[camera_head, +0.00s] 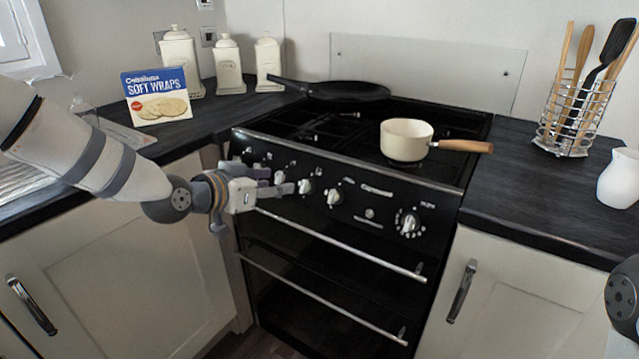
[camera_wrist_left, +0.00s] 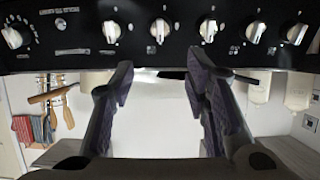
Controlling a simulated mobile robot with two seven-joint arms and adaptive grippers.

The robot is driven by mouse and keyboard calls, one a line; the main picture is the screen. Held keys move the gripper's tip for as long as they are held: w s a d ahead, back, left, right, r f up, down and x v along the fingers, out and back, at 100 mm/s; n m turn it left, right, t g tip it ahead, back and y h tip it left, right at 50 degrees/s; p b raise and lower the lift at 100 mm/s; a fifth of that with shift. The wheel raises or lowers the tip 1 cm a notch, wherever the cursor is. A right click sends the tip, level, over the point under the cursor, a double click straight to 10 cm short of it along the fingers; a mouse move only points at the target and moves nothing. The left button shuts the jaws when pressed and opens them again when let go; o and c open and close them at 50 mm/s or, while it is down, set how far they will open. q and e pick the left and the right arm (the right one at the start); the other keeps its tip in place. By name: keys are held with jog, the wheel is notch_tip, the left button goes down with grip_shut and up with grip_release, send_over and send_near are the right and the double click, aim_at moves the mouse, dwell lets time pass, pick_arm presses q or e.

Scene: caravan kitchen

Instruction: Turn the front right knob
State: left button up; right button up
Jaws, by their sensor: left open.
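The black cooker's front panel (camera_head: 360,205) carries a row of white knobs. One white knob (camera_head: 305,186) is just right of my left gripper's fingertips in the head view, and another white knob (camera_head: 334,196) is further right. A larger dial (camera_head: 408,222) is at the panel's right end. My left gripper (camera_head: 282,189) is in front of the panel. In the left wrist view, my gripper's two dark fingers (camera_wrist_left: 160,75) are apart with nothing between them, and a knob (camera_wrist_left: 160,30) is above the gap. Which knob the task names is not marked legibly. My right gripper is out of view.
A cream saucepan (camera_head: 405,140) and a black frying pan (camera_head: 345,90) are on the hob. Two oven handles (camera_head: 340,238) cross the front below the knobs. A soft wraps box (camera_head: 157,97) stands on the left counter, and a utensil rack (camera_head: 575,120) on the right.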

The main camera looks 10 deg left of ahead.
aim_at(303, 183)
pick_arm(q)
jog(key=b+x, duration=0.1)
jog(key=x, duration=0.4)
jog(key=f+b+x, duration=0.1)
jog(key=x, duration=0.5)
jog(key=shift+s+a+b, duration=0.1)
jog(key=shift+s+b, duration=0.15)
jog(key=shift+b, duration=0.05)
jog(key=shift+w, duration=0.15)
jog(key=shift+r, duration=0.1)
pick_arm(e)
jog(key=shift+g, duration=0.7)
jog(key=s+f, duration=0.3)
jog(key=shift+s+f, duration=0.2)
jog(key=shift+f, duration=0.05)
pick_arm(q)
jog(key=shift+c, duration=0.6)
grip_shut()
